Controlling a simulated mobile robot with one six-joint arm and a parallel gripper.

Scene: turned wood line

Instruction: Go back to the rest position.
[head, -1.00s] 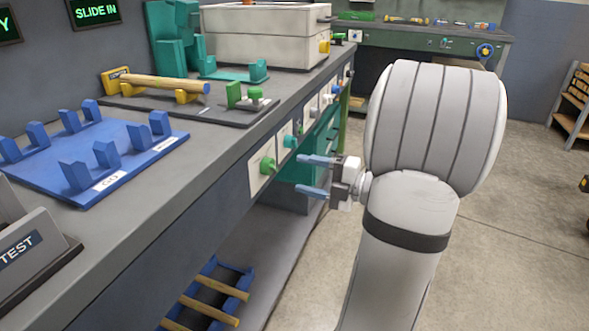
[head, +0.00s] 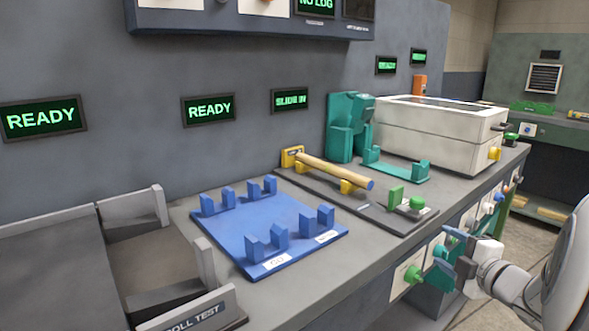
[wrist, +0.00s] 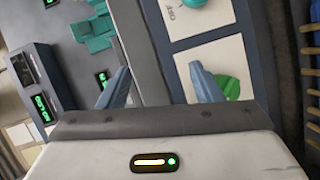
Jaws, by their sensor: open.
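My gripper (head: 453,251) is at the lower right in the head view, in front of the bench's front panel with its coloured knobs. Its two blue fingers stand apart with nothing between them. In the wrist view my gripper (wrist: 163,88) shows both fingers spread, with the bench edge and a white knob plate behind them. A green knob (wrist: 227,87) is partly hidden behind the right finger.
A wooden rod (head: 335,171) lies on yellow supports on the bench. A blue board with blocks (head: 240,227), a teal fixture (head: 341,143) and a white lidded box (head: 437,139) stand on the bench. A roll test station (head: 180,315) is at the lower left.

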